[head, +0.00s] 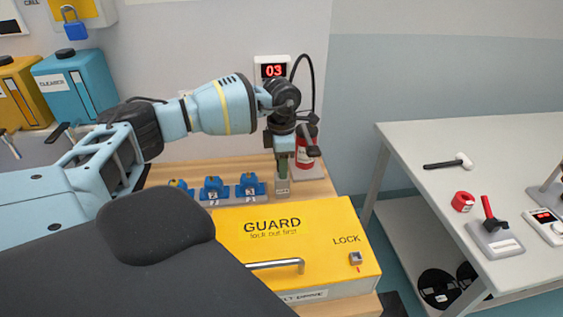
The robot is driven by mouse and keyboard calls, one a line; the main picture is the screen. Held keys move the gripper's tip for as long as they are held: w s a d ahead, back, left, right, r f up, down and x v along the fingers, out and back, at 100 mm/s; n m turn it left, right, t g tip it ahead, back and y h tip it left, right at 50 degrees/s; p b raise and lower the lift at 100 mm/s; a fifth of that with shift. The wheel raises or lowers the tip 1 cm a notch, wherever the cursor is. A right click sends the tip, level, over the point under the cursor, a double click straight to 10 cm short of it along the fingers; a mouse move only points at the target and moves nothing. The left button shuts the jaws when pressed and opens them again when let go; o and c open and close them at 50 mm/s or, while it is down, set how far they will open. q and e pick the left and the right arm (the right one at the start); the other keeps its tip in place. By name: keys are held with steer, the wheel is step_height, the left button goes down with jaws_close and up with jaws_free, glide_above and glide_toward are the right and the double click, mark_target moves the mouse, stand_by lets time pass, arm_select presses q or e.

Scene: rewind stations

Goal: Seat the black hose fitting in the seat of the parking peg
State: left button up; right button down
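My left gripper (283,160) points down at the back right of the wooden bench. Its fingers are at a small grey labelled block (283,188) with a greenish upright part; this may be the parking peg, but I cannot tell for sure. A black hose (309,68) arcs up behind my wrist and drops toward a red canister (307,160). The black hose fitting cannot be told apart from the dark wrist and gripper parts. Whether the fingers are open or shut is too small to tell. My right gripper is out of view.
A yellow guard box (315,235) with a metal handle fills the bench front. Several blue fittings (213,188) stand left of the block. A red "03" display (272,70) is on the wall behind. A white table (440,190) with tools stands apart at right.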

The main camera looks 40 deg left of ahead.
arm_select(q)
step_height(320, 180, up, 12)
steer(key=shift+r, duration=0.2)
stand_by(0.5)
steer(key=shift+f, duration=0.1)
stand_by(0.5)
